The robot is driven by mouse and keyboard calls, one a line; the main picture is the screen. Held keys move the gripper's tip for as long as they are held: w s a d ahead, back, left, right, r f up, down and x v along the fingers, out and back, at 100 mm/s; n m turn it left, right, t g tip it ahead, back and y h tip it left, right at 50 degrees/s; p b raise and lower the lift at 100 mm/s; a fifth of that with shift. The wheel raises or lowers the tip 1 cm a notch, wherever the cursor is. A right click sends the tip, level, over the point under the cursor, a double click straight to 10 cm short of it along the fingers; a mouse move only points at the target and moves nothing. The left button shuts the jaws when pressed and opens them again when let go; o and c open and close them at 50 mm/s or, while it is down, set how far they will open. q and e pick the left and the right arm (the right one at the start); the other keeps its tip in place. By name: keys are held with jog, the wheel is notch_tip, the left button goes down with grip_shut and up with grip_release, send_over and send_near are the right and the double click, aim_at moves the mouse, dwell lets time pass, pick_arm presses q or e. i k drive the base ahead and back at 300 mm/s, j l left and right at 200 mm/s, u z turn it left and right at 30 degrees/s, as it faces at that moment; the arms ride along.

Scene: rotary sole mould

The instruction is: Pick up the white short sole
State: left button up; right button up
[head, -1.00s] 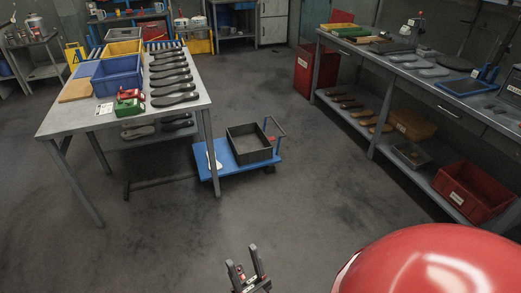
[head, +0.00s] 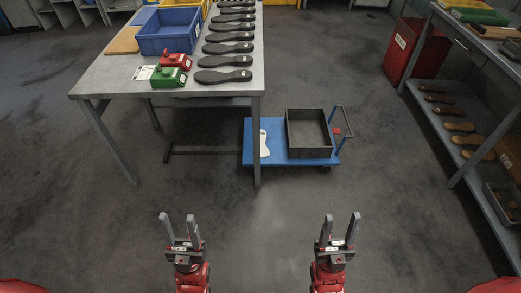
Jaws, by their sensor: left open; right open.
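The white short sole (head: 264,143) lies on the left part of the blue trolley (head: 285,163), beside a grey bin. A leg of the work table stands in front of its left side and hides part of it. My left gripper (head: 179,226) is open and empty, low in the head view, left of and nearer than the trolley. My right gripper (head: 340,229) is open and empty, low and to the right, also well short of the trolley.
The grey bin (head: 308,153) fills the trolley's right part. The table (head: 118,76) holds dark soles (head: 225,76), a blue crate (head: 169,31), and red and green devices. A shelf rack (head: 482,190) stands at right. The floor before the trolley is clear.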

aim_at(265, 152)
jog(key=i+l+u, duration=0.1)
jog(key=u, duration=0.5)
jog(key=i+l+u, duration=0.2)
jog(key=l+u, duration=0.2)
jog(key=i+l+u, duration=0.1)
jog(key=l+u, duration=0.75)
jog(key=l, duration=0.2)
jog(key=l+u, duration=0.1)
jog(key=l, duration=0.7)
jog(key=k+l, duration=0.1)
jog(key=l, duration=0.7)
jog(key=l+u, duration=0.15)
jog(key=l, duration=0.7)
jog(key=k, duration=0.05)
